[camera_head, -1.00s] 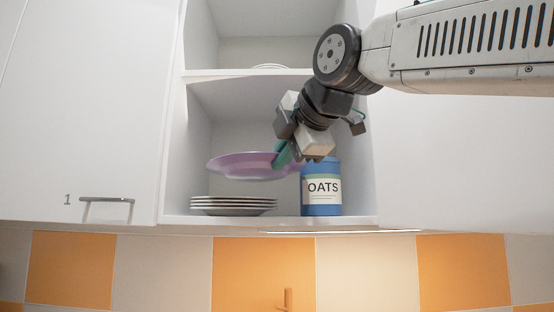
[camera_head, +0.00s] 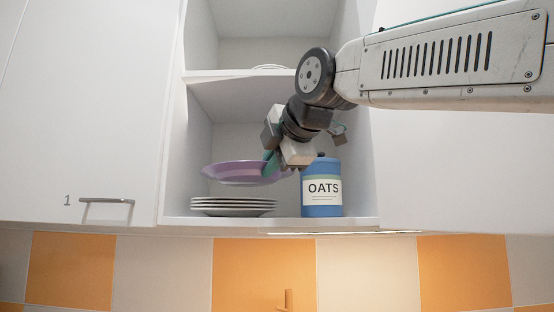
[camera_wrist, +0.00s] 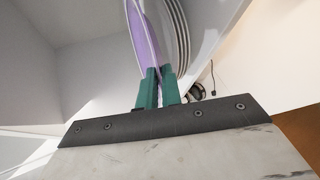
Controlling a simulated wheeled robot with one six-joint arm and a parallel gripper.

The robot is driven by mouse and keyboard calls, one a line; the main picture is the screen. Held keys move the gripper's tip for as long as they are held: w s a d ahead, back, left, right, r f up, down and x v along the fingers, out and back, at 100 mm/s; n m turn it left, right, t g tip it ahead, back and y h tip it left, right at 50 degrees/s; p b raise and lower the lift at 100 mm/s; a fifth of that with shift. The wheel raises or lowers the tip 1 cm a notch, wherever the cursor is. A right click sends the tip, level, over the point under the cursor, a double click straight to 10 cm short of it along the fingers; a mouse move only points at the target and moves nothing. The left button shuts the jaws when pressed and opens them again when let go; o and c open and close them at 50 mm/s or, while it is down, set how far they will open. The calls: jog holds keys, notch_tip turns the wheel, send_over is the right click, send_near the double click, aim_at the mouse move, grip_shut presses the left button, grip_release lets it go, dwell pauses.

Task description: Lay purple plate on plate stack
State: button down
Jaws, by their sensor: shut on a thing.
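The purple plate (camera_head: 236,174) is in the lower compartment of the open cabinet, held at its right rim by my gripper (camera_head: 272,164). It is nearly level, a little above the plate stack (camera_head: 233,207), with a small gap in the head view. The stack is several white plates with dark rims on the shelf. In the wrist view the green fingers (camera_wrist: 157,88) are shut on the rim of the purple plate (camera_wrist: 148,45), and the plate stack (camera_wrist: 178,40) shows close beside it.
A blue oats canister (camera_head: 322,190) stands right of the stack, just behind and right of my gripper. A cabinet door (camera_head: 80,110) with a handle is at the left.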

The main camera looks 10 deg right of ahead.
aim_at(252, 177)
jog(key=w, duration=0.2)
jog(key=w+a, duration=0.1)
jog(key=w, duration=0.1)
jog(key=w+a+f, duration=0.1)
jog(key=w, duration=0.2)
jog(key=shift+a+f, duration=0.1)
jog(key=shift+a, duration=0.15)
jog(key=shift+w+f, duration=0.2)
jog(key=shift+f, duration=0.05)
jog(key=shift+s+f, duration=0.1)
jog(key=shift+f, duration=0.95)
jog(key=c, duration=1.5)
grip_release()
jog(key=shift+f, duration=0.15)
